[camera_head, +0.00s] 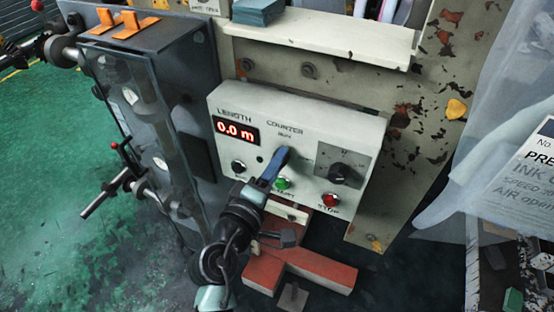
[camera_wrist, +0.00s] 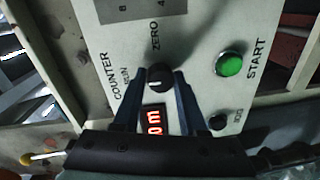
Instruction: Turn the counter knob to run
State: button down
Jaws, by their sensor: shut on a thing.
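The cream counter panel (camera_head: 233,98) faces me, with the labels LENGTH and COUNTER and a red display (camera_head: 236,131) reading 0.0 m. The black counter knob (camera_wrist: 159,77) sits between the words RUN and ZERO in the wrist view. My gripper (camera_wrist: 160,83) has one blue finger on each side of the knob and is shut on it. A pale mark shows on the knob, but I cannot tell surely which word it points at. In the head view my gripper (camera_head: 279,158) hides the knob, just below the word RUN.
The green START button (camera_head: 283,183) is close below the fingers; it also shows in the wrist view (camera_wrist: 229,64). A red STOP button (camera_head: 331,200) and a black dial (camera_head: 342,174) are to the right. A dark cabinet (camera_head: 175,100) stands at left.

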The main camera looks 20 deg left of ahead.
jog(key=shift+n, duration=0.3)
dwell(0.4)
jog(key=shift+c, duration=2.3)
grip_release()
jog(key=shift+s, duration=0.1)
jog(key=s+r+b, duration=0.1)
jog(key=s, duration=1.1)
jog(key=shift+s+a+b, duration=0.25)
jog(key=shift+s+b, duration=0.05)
jog(key=shift+s, duration=0.05)
